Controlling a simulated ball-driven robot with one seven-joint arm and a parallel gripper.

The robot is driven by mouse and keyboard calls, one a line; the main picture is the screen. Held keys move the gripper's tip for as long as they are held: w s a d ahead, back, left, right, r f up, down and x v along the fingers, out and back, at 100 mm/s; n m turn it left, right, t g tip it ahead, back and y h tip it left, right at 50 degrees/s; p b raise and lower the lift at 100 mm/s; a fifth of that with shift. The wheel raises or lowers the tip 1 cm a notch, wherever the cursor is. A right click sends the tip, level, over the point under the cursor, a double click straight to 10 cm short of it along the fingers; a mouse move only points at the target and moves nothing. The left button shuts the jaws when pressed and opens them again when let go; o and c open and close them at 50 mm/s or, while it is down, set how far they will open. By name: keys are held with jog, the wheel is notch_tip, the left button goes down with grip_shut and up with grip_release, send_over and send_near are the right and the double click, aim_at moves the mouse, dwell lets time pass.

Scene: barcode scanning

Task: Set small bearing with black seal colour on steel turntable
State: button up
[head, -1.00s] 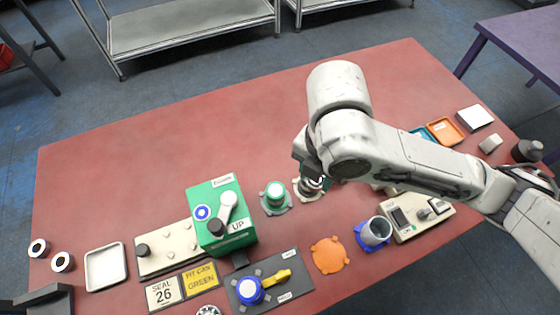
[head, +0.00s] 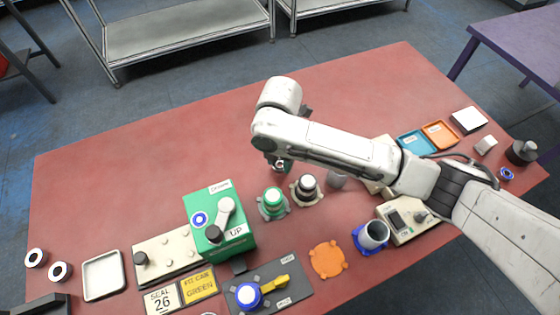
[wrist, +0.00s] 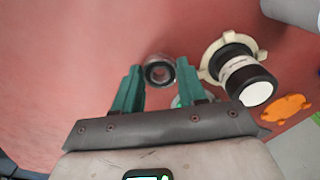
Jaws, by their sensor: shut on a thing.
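My gripper (wrist: 158,82) shows two teal fingers in the wrist view, shut on a small bearing (wrist: 160,70) with a dark seal ring and a steel-coloured rim. In the head view the gripper (head: 281,164) is above the red table, behind the green-topped stand, and the bearing is mostly hidden by the arm. I cannot surely pick out the steel turntable; a dark grey round piece with a knob (head: 522,152) stands at the far right.
A beige-flanged stand (head: 307,188) and a green-topped stand (head: 273,203) are close to the gripper. The back-left table is clear.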

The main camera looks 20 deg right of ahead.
jog(key=shift+f, duration=0.8)
jog(key=shift+f, duration=0.15)
jog(key=o, duration=1.1)
jog(key=shift+c, duration=0.2)
